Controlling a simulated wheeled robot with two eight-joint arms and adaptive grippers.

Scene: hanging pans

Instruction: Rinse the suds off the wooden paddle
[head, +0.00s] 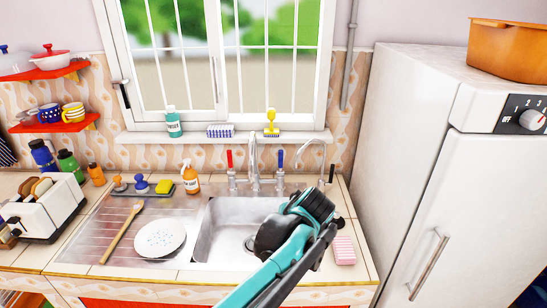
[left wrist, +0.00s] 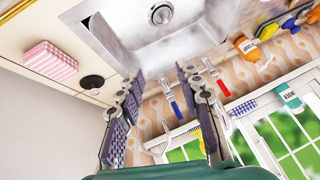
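A long wooden paddle or spoon (head: 122,232) lies slanted on the drainboard (head: 95,215), left of a white plate (head: 160,238). I cannot make out suds on it at this size. The sink basin (head: 222,222) looks empty and shows its drain; it also shows in the left wrist view (left wrist: 205,42). My left arm reaches over the right part of the sink, and its wrist hides the gripper in the head view. In the left wrist view the left gripper (left wrist: 160,72) is open and empty, with its two fingers apart. My right gripper is not in view.
Behind the sink stand the faucet (head: 254,160), a red-handled tap (head: 230,165) and a blue-handled tap (head: 280,162). A toaster (head: 40,208) is at left; an orange spray bottle (head: 191,180) stands behind the drainboard.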

